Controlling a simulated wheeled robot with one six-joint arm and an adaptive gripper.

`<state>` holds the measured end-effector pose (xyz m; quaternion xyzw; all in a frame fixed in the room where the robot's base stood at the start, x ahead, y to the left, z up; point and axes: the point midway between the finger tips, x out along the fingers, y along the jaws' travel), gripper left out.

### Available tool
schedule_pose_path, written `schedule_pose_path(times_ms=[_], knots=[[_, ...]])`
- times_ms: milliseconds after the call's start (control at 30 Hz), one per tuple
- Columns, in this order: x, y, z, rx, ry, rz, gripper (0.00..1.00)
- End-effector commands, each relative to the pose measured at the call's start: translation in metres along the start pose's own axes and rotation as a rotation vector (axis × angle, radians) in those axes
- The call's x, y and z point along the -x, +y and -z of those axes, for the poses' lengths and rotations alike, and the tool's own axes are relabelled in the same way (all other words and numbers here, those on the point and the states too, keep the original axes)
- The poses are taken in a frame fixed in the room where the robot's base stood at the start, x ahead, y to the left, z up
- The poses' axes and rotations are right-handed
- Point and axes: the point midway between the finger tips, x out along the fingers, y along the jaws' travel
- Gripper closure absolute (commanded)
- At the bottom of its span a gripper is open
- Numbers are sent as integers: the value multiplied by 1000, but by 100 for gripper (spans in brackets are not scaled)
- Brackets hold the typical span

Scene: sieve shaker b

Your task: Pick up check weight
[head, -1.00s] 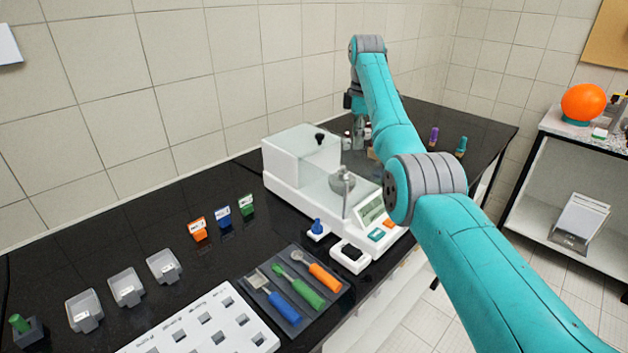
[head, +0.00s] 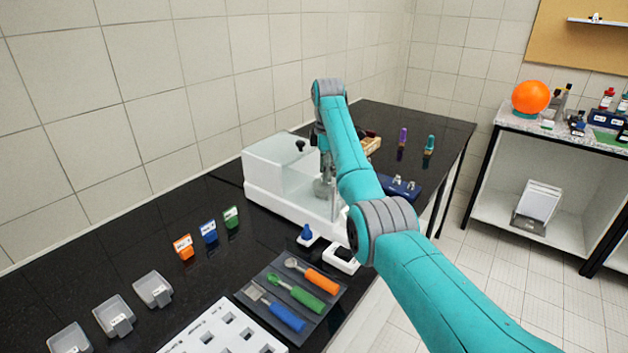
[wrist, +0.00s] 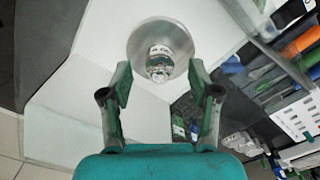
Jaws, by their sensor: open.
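A shiny metal weight with a knob, apparently the check weight (wrist: 159,64), stands on the round silver pan (wrist: 176,36) of the white balance (wrist: 105,50). In the wrist view my gripper (wrist: 160,77) is open, with one finger to each side below the weight in the picture. I cannot tell whether either finger touches it. In the head view the balance (head: 275,205) stands on the black bench, and my arm hides its display and part of the pan area. My gripper (head: 325,172) is over the pan there, partly covered by my arm.
The balance has clear draft-shield walls (head: 285,160) close to my gripper. A blue weight holder (head: 402,188) stands to the right. A tool tray (head: 290,295) with several coloured-handled tools lies in front. Purple and teal bottles (head: 429,146) stand behind on the bench.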

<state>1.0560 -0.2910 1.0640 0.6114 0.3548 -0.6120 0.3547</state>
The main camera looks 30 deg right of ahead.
Motion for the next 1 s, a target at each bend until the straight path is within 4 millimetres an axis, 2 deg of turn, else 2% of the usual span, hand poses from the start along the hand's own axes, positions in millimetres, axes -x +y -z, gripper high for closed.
schedule_pose_path(times_ms=[33,133,400,433,467,667,1000], knots=[[-8,0,-6,-2,0,1,38],[-15,1,-13,-3,0,-1,38],[-18,1,-14,-2,0,-1,38],[-18,1,-14,-2,0,-1,41],[-18,1,-14,-2,0,-1,48],[-18,1,-14,-1,0,0,98],[-15,2,-12,-1,0,-2,100]])
